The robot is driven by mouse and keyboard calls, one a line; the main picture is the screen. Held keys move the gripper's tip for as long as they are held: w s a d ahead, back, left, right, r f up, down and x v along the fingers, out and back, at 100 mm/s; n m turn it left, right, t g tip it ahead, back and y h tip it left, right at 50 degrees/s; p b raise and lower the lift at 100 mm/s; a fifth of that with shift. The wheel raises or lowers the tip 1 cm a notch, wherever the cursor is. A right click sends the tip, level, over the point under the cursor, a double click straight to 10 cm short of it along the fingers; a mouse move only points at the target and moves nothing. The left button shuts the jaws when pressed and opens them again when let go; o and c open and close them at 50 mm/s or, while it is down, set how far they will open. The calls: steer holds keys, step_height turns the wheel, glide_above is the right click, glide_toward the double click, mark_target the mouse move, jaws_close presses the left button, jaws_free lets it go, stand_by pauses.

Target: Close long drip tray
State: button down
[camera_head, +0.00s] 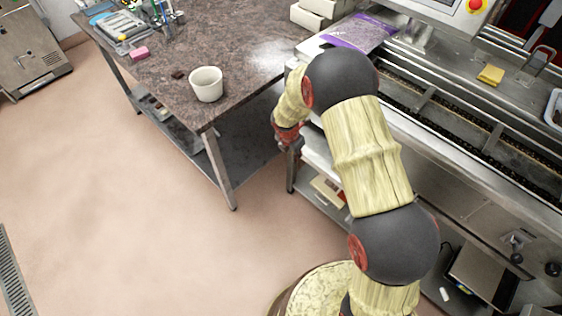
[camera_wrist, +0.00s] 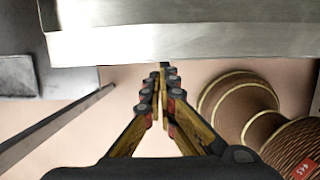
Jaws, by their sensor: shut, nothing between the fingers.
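A long pale metal piece with a straight edge (camera_wrist: 190,43) spans the top of the wrist view and looks like the long drip tray. In the head view, a pale edge (camera_head: 316,150) shows low along the machine's front, partly hidden by my arm. I cannot tell how far the tray stands out. My gripper (camera_wrist: 162,72) is shut and empty, its fingertips at or just below the metal edge. Contact cannot be told. In the head view my gripper (camera_head: 287,136) is small and partly hidden, near the machine's left end.
The steel machine (camera_head: 450,120) fills the right side. A stone-topped table (camera_head: 240,60) with a white cup (camera_head: 206,84) stands left of my arm, its leg (camera_head: 222,170) close to my gripper. A lower shelf (camera_head: 325,188) lies under the machine.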

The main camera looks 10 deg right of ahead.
mark_target(305, 148)
steer(key=w+d, duration=0.1)
steer(key=w+d+p, duration=0.1)
steer(key=d, duration=0.1)
steer(key=w+d+p, duration=0.1)
steer(key=d, duration=0.1)
steer(key=shift+w, duration=0.25)
steer(key=shift+a, duration=0.15)
